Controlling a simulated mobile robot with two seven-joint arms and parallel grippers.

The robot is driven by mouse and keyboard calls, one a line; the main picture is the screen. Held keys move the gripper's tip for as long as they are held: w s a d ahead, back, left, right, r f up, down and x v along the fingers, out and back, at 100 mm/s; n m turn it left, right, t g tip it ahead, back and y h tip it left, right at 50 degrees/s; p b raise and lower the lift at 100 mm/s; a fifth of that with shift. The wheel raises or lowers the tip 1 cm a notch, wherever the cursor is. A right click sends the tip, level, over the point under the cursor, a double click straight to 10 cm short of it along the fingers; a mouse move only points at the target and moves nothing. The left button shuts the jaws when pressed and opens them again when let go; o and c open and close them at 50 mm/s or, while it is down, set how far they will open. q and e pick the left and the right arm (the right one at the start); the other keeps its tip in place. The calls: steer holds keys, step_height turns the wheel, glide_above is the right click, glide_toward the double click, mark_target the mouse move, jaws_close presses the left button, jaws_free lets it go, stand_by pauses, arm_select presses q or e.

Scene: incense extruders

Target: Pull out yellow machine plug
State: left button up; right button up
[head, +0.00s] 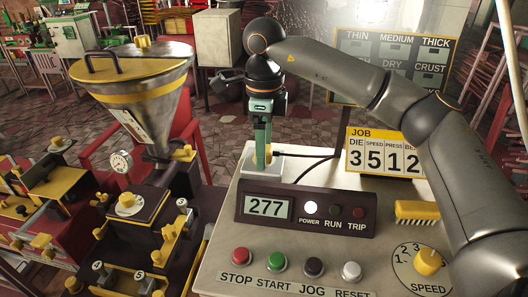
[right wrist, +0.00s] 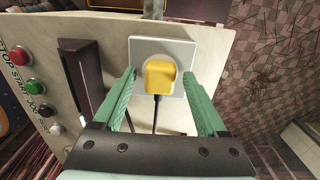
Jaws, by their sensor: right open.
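The yellow plug (right wrist: 160,77) sits in a white square socket plate (right wrist: 183,50) on the light panel top, with a dark cord running from it. In the head view only a small part of the plug (head: 268,153) shows behind my gripper, above the socket plate (head: 262,183). My right gripper (right wrist: 158,100) is open and points down at the socket. Its green fingers stand on either side of the plug, with a gap on both sides. In the head view my right gripper (head: 262,160) is directly over the plug. My left gripper is not in view.
A display box (head: 307,212) reading 277 with a lit power lamp stands in front of the socket. A JOB sign (head: 385,155), yellow brush (head: 417,211) and speed knob (head: 427,262) are to the right. A yellow-topped hopper machine (head: 140,90) stands left.

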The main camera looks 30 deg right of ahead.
stand_by(0.4)
jaws_close()
stand_by(0.4)
steer(key=shift+r, duration=0.15)
stand_by(0.3)
steer(key=shift+r+p, duration=2.7)
steer(key=shift+r, duration=0.2)
